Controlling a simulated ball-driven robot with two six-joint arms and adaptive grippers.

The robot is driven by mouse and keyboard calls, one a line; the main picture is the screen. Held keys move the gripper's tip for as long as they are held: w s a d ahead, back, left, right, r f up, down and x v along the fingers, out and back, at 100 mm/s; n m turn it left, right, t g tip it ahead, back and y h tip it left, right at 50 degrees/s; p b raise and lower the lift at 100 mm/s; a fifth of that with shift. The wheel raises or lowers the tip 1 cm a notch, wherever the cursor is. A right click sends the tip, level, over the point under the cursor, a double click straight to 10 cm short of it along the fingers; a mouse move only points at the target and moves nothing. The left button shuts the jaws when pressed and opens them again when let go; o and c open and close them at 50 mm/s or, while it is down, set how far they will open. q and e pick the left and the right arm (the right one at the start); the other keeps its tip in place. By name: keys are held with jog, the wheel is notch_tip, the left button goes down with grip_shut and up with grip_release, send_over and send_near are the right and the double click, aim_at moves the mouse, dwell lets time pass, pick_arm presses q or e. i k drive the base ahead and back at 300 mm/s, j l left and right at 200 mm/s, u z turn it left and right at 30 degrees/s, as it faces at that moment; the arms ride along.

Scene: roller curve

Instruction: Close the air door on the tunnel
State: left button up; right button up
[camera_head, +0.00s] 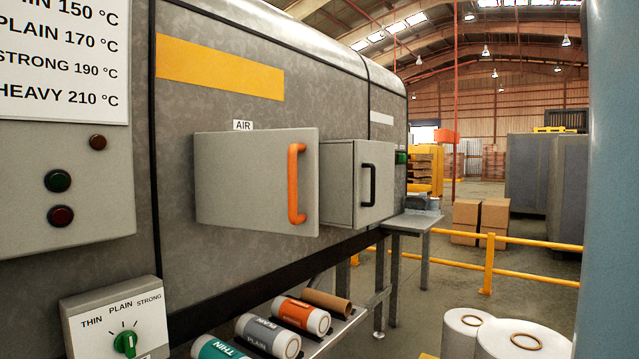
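The tunnel (225,35) is a long grey mottled machine body running back to the right. The air door (245,185) is a light grey panel with an upright orange handle (297,184) near its right edge. It stands open, angled out from the tunnel wall, with its handle edge toward me and its left edge near the wall. A small AIR label (243,125) sits on the wall just above it. The opening behind the door is hidden. Neither of my grippers shows in this view.
Right of the air door, a grey box front with a black handle (369,185) juts out. Below is a rack with several rolls (302,315). A dial panel (118,318) is lower left. White rolls (522,340) and a yellow rail (488,262) stand right.

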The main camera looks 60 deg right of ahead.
aim_at(258, 181)
jog(key=z, duration=1.45)
